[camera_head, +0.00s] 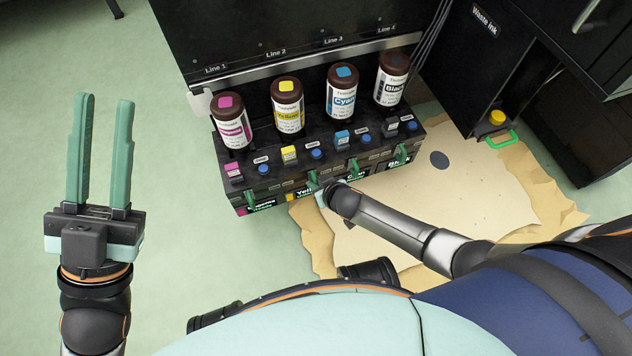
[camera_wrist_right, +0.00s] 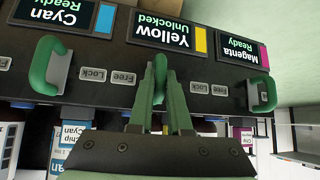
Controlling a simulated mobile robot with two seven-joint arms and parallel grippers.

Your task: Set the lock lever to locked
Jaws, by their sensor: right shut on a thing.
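The yellow line's lock lever (camera_head: 312,180) is a green handle on the front of the ink unit. My right gripper (camera_wrist_right: 161,75) is shut on this lever; its fingers hide most of the lever in the right wrist view. The yellow display (camera_wrist_right: 165,33) reads "Yellow Unlocked", upside down in that view. Plates marked "Free" and "Lock" (camera_wrist_right: 199,88) sit on the panel near the levers. My left gripper (camera_head: 104,150) is open and empty, held up over the floor at the left, away from the unit.
The magenta lever (camera_wrist_right: 262,93) and the cyan lever (camera_wrist_right: 50,65) flank my right gripper closely; their displays read "Ready". Several ink bottles, including yellow (camera_head: 288,108) and cyan (camera_head: 341,92), stand above. A waste ink cabinet (camera_head: 487,60) is at the right.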

